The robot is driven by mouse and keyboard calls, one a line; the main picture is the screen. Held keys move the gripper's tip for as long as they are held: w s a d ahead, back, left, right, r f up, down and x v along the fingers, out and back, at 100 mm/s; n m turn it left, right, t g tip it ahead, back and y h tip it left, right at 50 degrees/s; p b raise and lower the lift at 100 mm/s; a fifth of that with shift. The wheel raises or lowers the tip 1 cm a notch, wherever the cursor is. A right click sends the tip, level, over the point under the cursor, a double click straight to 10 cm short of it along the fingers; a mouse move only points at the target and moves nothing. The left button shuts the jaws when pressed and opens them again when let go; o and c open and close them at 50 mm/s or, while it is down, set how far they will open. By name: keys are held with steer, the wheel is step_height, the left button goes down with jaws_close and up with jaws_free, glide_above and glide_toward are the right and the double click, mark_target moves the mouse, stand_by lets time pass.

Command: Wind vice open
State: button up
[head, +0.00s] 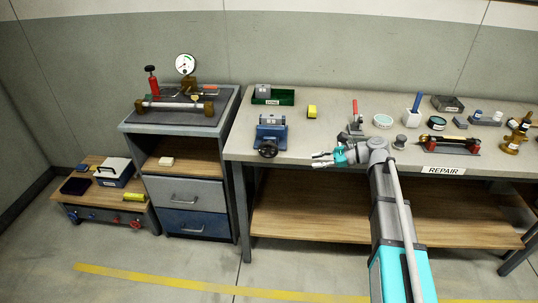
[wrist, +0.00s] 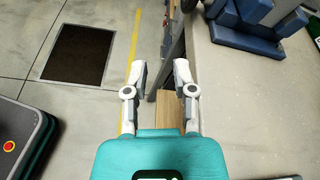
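The blue vice (head: 271,131) stands at the left front of the workbench, with a dark round handwheel (head: 268,148) facing the front edge. In the wrist view part of the blue vice (wrist: 245,28) shows at the top right; its handwheel is not clearly visible there. My gripper (head: 318,160) is to the right of the vice, near the bench's front edge, apart from it. In the wrist view my gripper (wrist: 160,70) has its two fingers spread with nothing between them. How far the vice jaws are apart is too small to tell.
The workbench (head: 340,125) carries a green tray (head: 273,97), a yellow block (head: 312,112), a red-handled tool (head: 355,110) and a white holder (head: 412,117). A drawer cabinet (head: 185,195) stands to the left. Bench surface between vice and my arm is clear.

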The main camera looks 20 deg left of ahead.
mark_target(275, 144)
steer(key=shift+w+a+r+m+g+y+b, duration=0.25)
steer(key=shift+w+a+r+m+y+b, duration=0.15)
steer(key=shift+w+a+y, duration=0.2)
steer(key=shift+w+a+r+m+g+y+b, duration=0.3)
steer(key=shift+w+a+m+y+b, duration=0.15)
steer(key=shift+w+a+m+b, duration=0.15)
steer(key=shift+w+a+r+m+g+y+b, duration=0.25)
steer(key=shift+w+a+r+m+y+b, duration=0.15)
steer(key=shift+w+a+y, duration=0.25)
steer(key=shift+a, duration=0.15)
steer(key=x, duration=1.3)
steer(key=shift+a+f, duration=0.15)
steer(key=shift+a, duration=0.2)
steer(key=shift+c, duration=0.2)
jaws_close()
